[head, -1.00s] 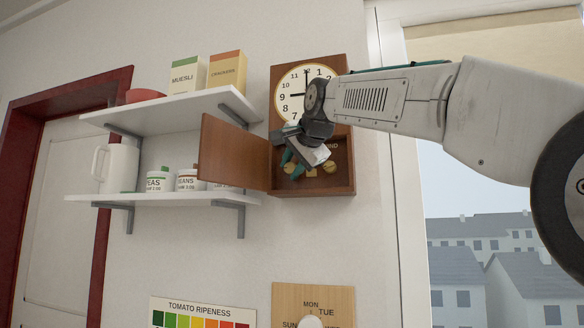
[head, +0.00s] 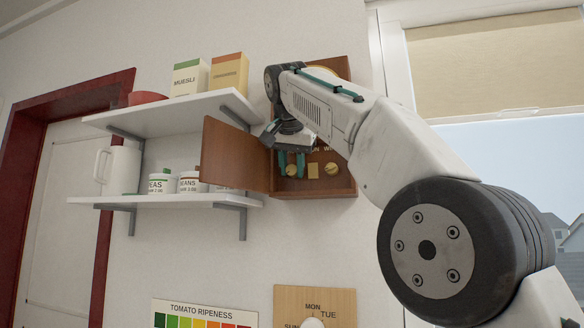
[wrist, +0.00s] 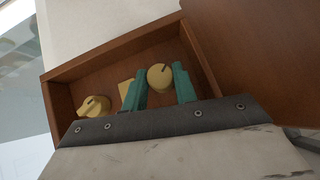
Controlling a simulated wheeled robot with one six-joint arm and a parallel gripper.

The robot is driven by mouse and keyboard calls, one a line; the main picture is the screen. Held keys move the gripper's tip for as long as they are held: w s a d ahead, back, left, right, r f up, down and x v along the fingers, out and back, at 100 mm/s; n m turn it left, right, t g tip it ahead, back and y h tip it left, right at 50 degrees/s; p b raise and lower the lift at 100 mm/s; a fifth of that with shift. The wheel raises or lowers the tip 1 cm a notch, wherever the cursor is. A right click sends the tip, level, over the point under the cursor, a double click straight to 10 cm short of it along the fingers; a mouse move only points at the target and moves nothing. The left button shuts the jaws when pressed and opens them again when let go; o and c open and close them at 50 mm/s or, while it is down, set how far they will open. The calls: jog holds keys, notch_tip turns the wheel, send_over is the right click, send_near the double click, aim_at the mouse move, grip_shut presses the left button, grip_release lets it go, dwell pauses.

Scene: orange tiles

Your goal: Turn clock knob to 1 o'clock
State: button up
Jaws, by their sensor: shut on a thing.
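The wooden clock case (head: 345,185) hangs on the wall with its lower compartment open. Its pale clock face (head: 343,68) is almost wholly hidden behind my arm, so the hands cannot be read now. Two brass-coloured knobs sit inside: a left knob (head: 292,171) and a right knob (head: 332,169). My gripper (head: 291,160) reaches into the compartment with its green fingers on either side of the left knob, shut on it. In the wrist view, this knob (wrist: 160,77) shows between the fingers with a dark line on it; the other knob (wrist: 95,106) stands apart.
The case's wooden door (head: 237,155) stands open to the left, close beside my gripper. A small yellow plate (head: 313,171) sits between the knobs. Lettering above the knobs is partly covered. White shelves (head: 175,108) with boxes and jars are further left. A window (head: 490,80) is on the right.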

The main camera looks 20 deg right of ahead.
aim_at(291, 167)
jog(key=shift+f, duration=0.15)
dwell(0.3)
jog(key=o, duration=1)
jog(key=shift+c, duration=0.2)
jog(key=shift+v, duration=2.5)
jog(key=s+a, duration=0.5)
jog(key=s, duration=0.5)
jog(key=shift+s, duration=0.35)
jog(key=shift+a, duration=0.15)
